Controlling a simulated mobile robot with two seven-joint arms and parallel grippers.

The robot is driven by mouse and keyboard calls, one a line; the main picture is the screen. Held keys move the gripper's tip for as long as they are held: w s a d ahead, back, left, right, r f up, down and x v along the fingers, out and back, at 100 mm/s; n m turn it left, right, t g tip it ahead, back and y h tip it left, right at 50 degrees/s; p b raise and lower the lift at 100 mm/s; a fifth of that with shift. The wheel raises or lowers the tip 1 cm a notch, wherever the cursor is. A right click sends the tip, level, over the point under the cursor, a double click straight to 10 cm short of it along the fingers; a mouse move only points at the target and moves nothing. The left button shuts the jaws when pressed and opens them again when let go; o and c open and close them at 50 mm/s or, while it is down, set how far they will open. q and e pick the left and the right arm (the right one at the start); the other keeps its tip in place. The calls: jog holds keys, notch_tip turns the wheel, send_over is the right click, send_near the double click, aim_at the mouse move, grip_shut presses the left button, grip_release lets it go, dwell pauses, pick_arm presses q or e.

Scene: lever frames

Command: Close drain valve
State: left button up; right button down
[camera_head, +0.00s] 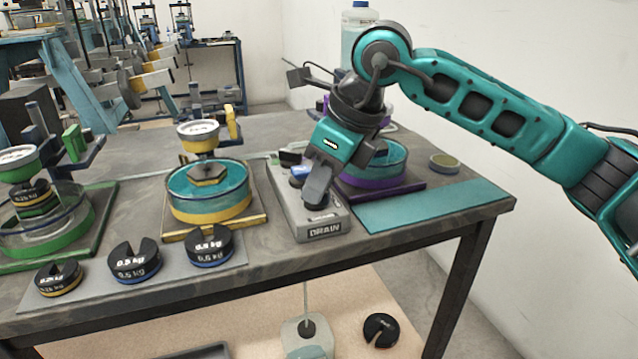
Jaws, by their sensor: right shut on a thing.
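The drain valve block (325,230) is a grey box labelled DRAIN. It sits on the table between the yellow and purple stations. My right gripper (310,188) reaches down onto the top of this block from above right. Its jaws are shut on a part there, which I take to be the drain valve's lever. The fingers mostly hide it, so I cannot tell the lever's angle. A small blue part (298,172) shows just left of the fingers. My left gripper is not in view.
A yellow-based vessel (210,205) stands close left of the block, and a purple-based vessel (372,178) close right behind. Black slotted weights (134,262) lie on a grey mat at front left. A teal mat (440,205) at right is largely clear.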

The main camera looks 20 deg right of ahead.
jog(key=n+g, duration=0.1)
jog(key=n, duration=0.2)
jog(key=shift+w+r+n+y+p, duration=0.1)
jog(key=shift+w+n+y+p, duration=0.05)
jog(key=shift+n+y+p, duration=0.25)
jog(key=n+g, duration=0.1)
jog(key=n, duration=0.1)
jog(key=n+p, duration=0.1)
jog(key=n, duration=0.1)
jog(key=shift+w+n+g, duration=0.1)
jog(key=shift+n+g, duration=0.3)
jog(key=c, duration=1.2)
grip_release()
jog(key=shift+o, duration=0.2)
jog(key=p+v, duration=0.2)
jog(key=v, duration=1)
jog(key=shift+d+r, duration=0.3)
jog(key=shift+d, duration=0.1)
jog(key=shift+w, duration=0.1)
